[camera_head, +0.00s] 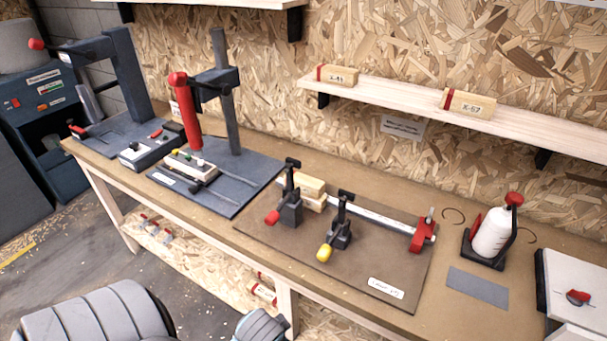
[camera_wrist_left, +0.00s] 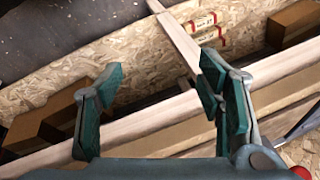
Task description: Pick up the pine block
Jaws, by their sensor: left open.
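In the head view, a pale wood block (camera_head: 308,187) sits on the brown clamp mat (camera_head: 360,278), partly hidden behind the black toggle clamp with a red-tipped handle (camera_head: 289,205). It looks like two pale pieces stacked; I cannot tell for sure which is the pine block. My left gripper (camera_wrist_left: 158,85) shows in the left wrist view, with its teal fingers apart and nothing between them. It is over wooden rails and chipboard, and the pale block is not recognisable in that view. My right gripper is in neither view.
A second clamp with a yellow tip (camera_head: 338,228) and a red-ended bar (camera_head: 423,235) flank the block. A press (camera_head: 222,95) stands left, a white bottle (camera_head: 490,232) right. Labelled blocks (camera_head: 466,103) lie on the wall shelf (camera_head: 400,103). Brown boxes (camera_wrist_left: 50,125) show in the wrist view.

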